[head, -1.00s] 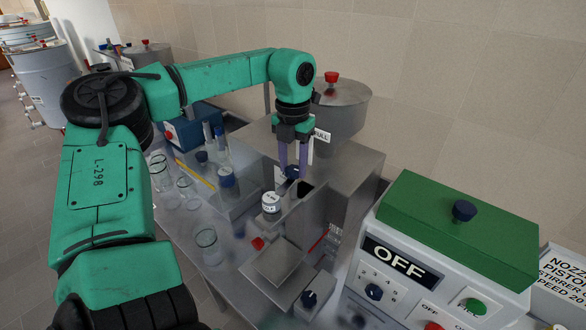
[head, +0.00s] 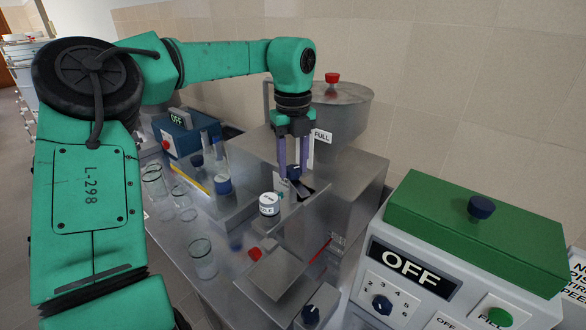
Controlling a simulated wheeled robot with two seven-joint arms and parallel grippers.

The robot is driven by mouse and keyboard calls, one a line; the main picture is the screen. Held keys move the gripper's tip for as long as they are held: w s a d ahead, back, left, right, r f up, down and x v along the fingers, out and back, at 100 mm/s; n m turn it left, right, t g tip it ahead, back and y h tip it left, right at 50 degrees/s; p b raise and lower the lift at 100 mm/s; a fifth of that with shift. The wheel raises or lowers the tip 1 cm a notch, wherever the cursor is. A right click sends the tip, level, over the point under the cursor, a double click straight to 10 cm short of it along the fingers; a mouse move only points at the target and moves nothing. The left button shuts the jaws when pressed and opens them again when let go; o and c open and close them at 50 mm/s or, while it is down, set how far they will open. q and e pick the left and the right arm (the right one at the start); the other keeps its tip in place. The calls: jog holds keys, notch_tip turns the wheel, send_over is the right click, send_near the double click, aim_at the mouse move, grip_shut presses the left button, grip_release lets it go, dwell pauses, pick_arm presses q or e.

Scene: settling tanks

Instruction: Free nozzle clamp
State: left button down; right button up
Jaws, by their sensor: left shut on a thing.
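My left gripper (head: 294,172) points down over the steel filling machine (head: 350,180) in the middle of the view. Its two purple fingers are shut on a small dark blue knob (head: 294,173), which I take to be the clamp knob. The knob sits beside a dark slot (head: 306,190) in the machine top. The fingers partly cover the knob, so its exact turn cannot be read. A white round cap with a partly legible label (head: 269,205) stands just in front and to the left of the knob. My right gripper is not in view.
A white and green control box (head: 470,240) reading OFF stands at right. A steel hopper (head: 340,105) labelled FULL, with a red-knobbed lid, rises behind the gripper.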

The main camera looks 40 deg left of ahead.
aim_at(293, 167)
pick_arm(q)
jog(key=n+b, duration=0.1)
jog(key=n, duration=0.4)
dwell(0.5)
jog(key=shift+c, duration=1.9)
grip_release()
jog(key=shift+r, duration=0.1)
notch_tip(293, 167, up, 5)
jog(key=shift+w+a+f+b, duration=0.1)
jog(key=shift+b, duration=0.3)
notch_tip(293, 167, up, 10)
jog(key=p, duration=0.3)
jog(key=shift+f, duration=0.25)
